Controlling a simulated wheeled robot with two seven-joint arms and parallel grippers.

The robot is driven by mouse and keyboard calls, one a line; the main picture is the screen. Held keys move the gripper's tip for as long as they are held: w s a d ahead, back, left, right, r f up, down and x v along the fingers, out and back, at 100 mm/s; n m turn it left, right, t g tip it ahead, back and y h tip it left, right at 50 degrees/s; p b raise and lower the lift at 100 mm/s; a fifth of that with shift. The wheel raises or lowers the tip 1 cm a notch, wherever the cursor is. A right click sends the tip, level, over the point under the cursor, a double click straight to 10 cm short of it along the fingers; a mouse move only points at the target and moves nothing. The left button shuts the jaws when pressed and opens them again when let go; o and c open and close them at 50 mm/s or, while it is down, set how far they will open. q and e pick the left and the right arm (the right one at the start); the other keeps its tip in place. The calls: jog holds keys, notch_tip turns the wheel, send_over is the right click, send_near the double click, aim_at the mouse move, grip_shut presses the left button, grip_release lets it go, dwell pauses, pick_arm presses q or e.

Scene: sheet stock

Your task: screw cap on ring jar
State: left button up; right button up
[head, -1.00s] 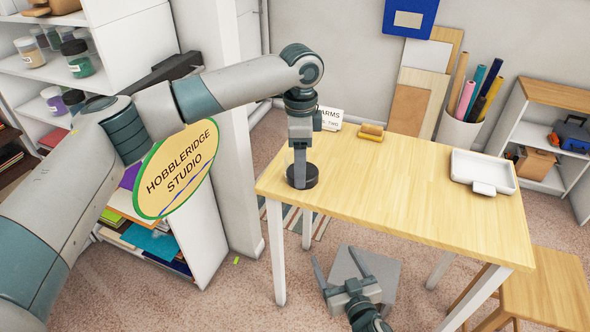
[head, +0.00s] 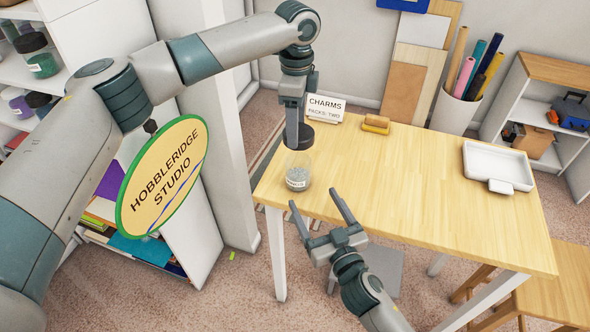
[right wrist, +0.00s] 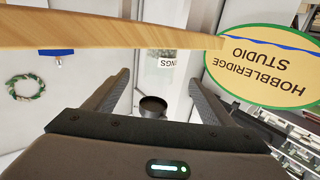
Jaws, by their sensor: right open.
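The ring jar (head: 298,172), clear with grey contents and a white label, stands upright near the left end of the table. My left gripper (head: 293,136) points down and is shut on the black cap (head: 306,138). My right gripper (head: 316,202) is open and empty, close to the table's front edge, below the jar in the picture.
The wooden table (head: 430,205) is mostly clear in the middle. A charms sign (head: 325,107) and a yellow-brown block (head: 376,124) stand at its back; a white tray (head: 498,166) lies at the right. An oval studio sign (head: 163,178) hangs at the left.

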pick_arm(q)
jog(key=shift+s+d+r, duration=0.15)
jog(key=shift+s+r, duration=0.05)
jog(key=shift+s, duration=0.1)
jog(key=shift+w+f, duration=0.15)
jog(key=shift+w, duration=0.05)
pick_arm(e)
jog(key=x, duration=1.1)
jog(key=shift+w, duration=0.35)
pick_arm(q)
jog(key=shift+s, duration=0.1)
pick_arm(e)
jog(key=shift+r, duration=0.1)
jog(key=c, duration=1.6)
pick_arm(q)
send_over(296, 161)
jog(key=shift+f, duration=2.45)
jog(key=shift+f, duration=0.1)
jog(key=shift+f, duration=0.8)
jog(key=shift+f, duration=0.5)
